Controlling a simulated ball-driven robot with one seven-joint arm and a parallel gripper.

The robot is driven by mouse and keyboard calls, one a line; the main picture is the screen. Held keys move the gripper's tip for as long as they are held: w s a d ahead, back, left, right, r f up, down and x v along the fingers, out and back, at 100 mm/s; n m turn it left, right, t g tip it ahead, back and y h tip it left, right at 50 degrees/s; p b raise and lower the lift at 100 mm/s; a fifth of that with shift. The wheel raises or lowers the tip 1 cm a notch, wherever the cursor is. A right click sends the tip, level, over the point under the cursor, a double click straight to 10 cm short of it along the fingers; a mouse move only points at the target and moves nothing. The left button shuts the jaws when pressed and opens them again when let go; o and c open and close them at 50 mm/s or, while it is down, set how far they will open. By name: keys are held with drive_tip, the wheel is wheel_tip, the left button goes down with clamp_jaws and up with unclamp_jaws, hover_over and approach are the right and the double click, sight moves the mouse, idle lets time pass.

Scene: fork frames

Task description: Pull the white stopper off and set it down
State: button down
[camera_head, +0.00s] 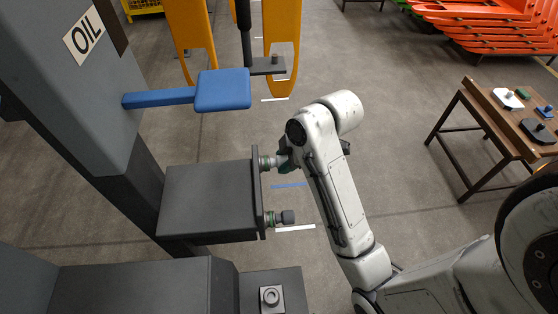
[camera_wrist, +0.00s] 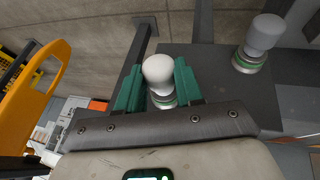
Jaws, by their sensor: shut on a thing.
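The white stopper (camera_wrist: 158,70) has a rounded pale head and sits between the two green fingers of my gripper (camera_wrist: 160,82) in the wrist view. My gripper is shut on it from both sides. A metal and green ringed port (camera_wrist: 163,101) shows right against the stopper, in line with it. In the head view my gripper (camera_head: 286,162) is at the upper port (camera_head: 266,162) on the dark box's right face. The stopper is mostly hidden there by the gripper. I cannot tell whether any gap has opened between stopper and port.
A second, grey stopper (camera_head: 287,217) sits on the lower port; it also shows in the wrist view (camera_wrist: 262,36). A blue pad (camera_head: 223,90) juts out above the dark box (camera_head: 208,200). A wooden table (camera_head: 490,118) with several small knobbed pieces stands at right. Floor between is clear.

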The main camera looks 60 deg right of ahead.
drive_tip(key=shift+s+d, duration=0.1)
drive_tip(key=shift+s, duration=0.05)
drive_tip(key=shift+s+d+p, duration=0.2)
drive_tip(key=shift+s+p, duration=0.05)
drive_tip(key=shift+p, duration=0.05)
drive_tip(key=shift+s+d+p, duration=0.3)
drive_tip(key=shift+s+d, duration=0.15)
drive_tip(key=shift+s, duration=0.1)
drive_tip(key=shift+s+d, duration=0.2)
drive_tip(key=shift+s, duration=0.05)
drive_tip(key=shift+s+d+p, duration=0.3)
drive_tip(key=shift+s+p, duration=0.1)
idle(0.5)
drive_tip(key=s+d+p, duration=0.1)
drive_tip(key=s+d, duration=0.1)
drive_tip(key=s, duration=0.1)
drive_tip(key=shift+d+p, duration=0.15)
drive_tip(key=shift+p, duration=0.15)
